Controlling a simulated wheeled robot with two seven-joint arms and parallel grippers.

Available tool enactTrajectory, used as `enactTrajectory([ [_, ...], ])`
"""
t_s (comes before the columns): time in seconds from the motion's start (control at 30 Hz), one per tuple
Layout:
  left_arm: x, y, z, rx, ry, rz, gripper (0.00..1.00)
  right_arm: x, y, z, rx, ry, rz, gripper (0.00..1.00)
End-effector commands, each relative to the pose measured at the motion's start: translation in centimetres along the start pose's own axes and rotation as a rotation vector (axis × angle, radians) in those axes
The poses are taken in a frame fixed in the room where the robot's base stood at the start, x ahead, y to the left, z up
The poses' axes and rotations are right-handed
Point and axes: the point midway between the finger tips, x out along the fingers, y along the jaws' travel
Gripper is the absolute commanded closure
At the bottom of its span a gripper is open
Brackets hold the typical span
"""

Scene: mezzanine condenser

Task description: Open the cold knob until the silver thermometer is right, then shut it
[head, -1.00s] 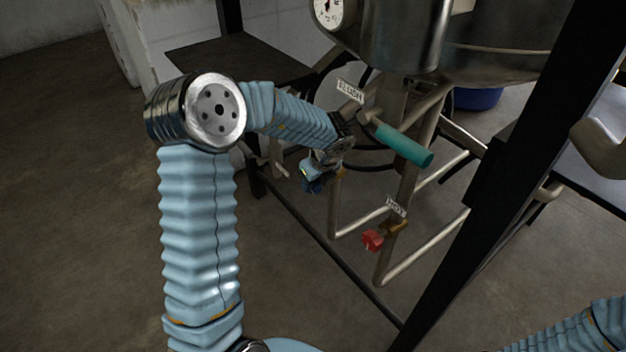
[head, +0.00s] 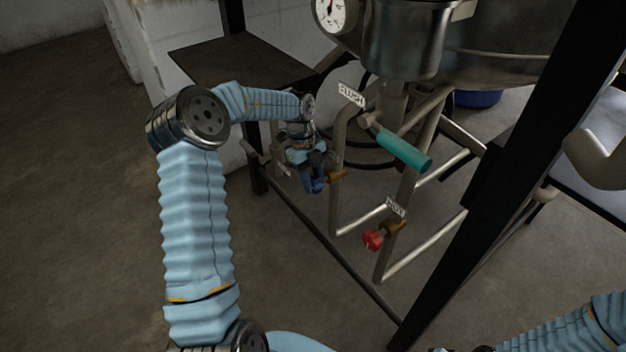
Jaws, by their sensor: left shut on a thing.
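The blue cold knob (head: 316,184) sits on a brass valve at the lower left of the pipework. My left gripper (head: 310,172) is shut on it from above, and its fingers hide part of the knob. A white dial thermometer (head: 331,14) with a metal rim is on the steel vessel at the top. Its top is cut off by the picture edge, and the scale is too small to read. My right arm shows at the lower right, but its gripper is not in view.
A red knob (head: 372,239) is on the pipe by the "HOT" tag (head: 396,208). A teal-handled lever (head: 404,151) sticks out near the "FLUSH" tag (head: 351,94). A dark frame post (head: 480,215) slants down at the right. The floor at left is clear.

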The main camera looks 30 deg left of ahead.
Motion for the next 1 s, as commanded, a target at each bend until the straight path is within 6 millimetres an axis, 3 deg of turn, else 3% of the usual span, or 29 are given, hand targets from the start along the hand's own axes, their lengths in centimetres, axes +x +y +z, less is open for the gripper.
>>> enactTrajectory([
  [0.63, 0.01, -0.03, 0.10, -0.001, 0.060, -0.001, 1.00, 0.00, 0.00, 0.00, 0.000, 0.000, 0.000, 0.57],
  [0.67, 0.01, -0.03, 0.10, -0.001, 0.060, -0.001, 0.68, 0.00, 0.00, 0.00, 0.000, 0.000, 0.000, 0.57],
  [0.7, 0.01, -0.02, 0.11, -0.001, 0.059, 0.000, 0.62, 0.00, 0.00, 0.00, 0.000, 0.000, 0.000, 0.57],
  [0.8, 0.02, -0.01, 0.10, -0.001, 0.059, 0.000, 0.49, 0.00, 0.00, 0.01, 0.000, 0.000, 0.000, 0.57],
  [1.0, 0.03, 0.00, 0.09, -0.001, 0.060, 0.000, 0.49, 0.00, 0.00, 0.01, 0.000, 0.000, 0.000, 0.57],
])
